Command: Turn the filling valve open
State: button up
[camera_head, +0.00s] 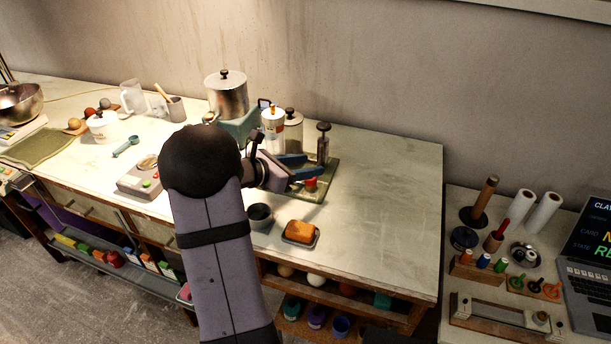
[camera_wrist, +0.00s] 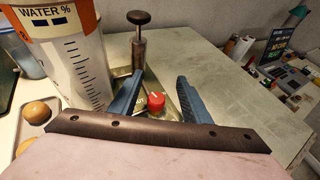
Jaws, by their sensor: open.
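A small red knob (camera_wrist: 156,101), which looks like the filling valve, shows between my fingers in the wrist view. It has a pale mark on top; its turn position is hard to tell. In the head view the red knob (camera_head: 311,184) sits on a green tray (camera_head: 318,195), partly hidden by my gripper (camera_head: 306,168). My gripper (camera_wrist: 160,82) is open, with one blue finger on each side of the knob in the wrist view. I cannot tell whether either finger touches it.
A metal plunger post (camera_wrist: 139,45) stands just beyond my left finger. The table's right side is clear.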

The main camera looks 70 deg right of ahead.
jog(key=shift+r, duration=2.9)
